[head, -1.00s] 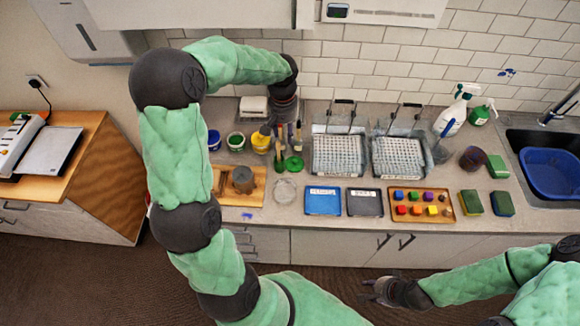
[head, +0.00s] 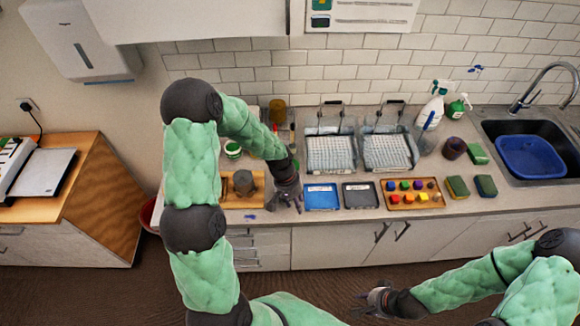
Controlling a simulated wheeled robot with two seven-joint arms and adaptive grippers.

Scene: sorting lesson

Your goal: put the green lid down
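A bit of green that looks like the green lid (head: 295,163) shows on the counter behind my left forearm. Most of it is hidden by the arm. My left gripper (head: 286,204) points down at the counter's front part, left of the blue tray. Its fingers look spread, and I see nothing green between them. My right gripper (head: 366,303) hangs low in front of the cabinets, away from the counter. Its fingers look apart and empty.
A wooden board with a grey pot (head: 243,183) is left of my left gripper. A blue tray (head: 321,197) and a dark tray (head: 360,196) are to its right, then a tray of coloured blocks (head: 413,208). Wire racks (head: 330,153) stand behind. A green-banded jar (head: 233,149) is at left.

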